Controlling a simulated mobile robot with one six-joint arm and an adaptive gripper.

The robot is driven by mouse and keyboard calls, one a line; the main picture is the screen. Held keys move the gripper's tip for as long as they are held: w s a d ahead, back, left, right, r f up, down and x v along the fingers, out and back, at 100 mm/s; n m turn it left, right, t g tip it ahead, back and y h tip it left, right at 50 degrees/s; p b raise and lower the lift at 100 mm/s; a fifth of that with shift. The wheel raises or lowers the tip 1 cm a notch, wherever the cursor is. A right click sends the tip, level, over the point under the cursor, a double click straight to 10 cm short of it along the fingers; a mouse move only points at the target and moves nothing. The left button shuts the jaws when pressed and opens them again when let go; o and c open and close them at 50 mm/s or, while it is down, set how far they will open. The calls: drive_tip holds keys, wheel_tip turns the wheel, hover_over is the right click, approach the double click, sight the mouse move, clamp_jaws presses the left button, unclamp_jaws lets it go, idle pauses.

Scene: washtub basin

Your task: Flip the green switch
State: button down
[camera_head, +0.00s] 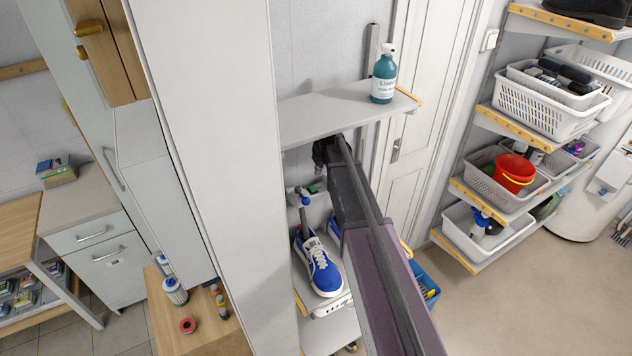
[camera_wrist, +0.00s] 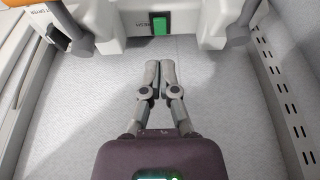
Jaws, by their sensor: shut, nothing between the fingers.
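The green switch (camera_wrist: 160,26) shows in the wrist view at the top centre, set in a pale housing (camera_wrist: 195,25) with dark lettering beside it. My gripper (camera_wrist: 155,68) is shut and empty, its two fingertips together just below the switch in the picture. A gap shows between the fingertips and the switch.
A shelf (camera_head: 335,113) with a teal spray bottle (camera_head: 384,80) lies above my arm. Blue shoes (camera_head: 320,267) stand on a lower shelf beside my arm. A tall white panel (camera_head: 205,120) stands to the left. A slotted metal upright (camera_wrist: 284,100) runs along the right in the wrist view.

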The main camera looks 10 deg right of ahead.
sight(314, 190)
drive_tip(key=shift+f, duration=0.1)
drive_tip(key=b+x, duration=0.9)
drive_tip(key=shift+w+f, duration=0.2)
drive_tip(key=shift+f, duration=0.1)
idle(0.4)
idle(0.4)
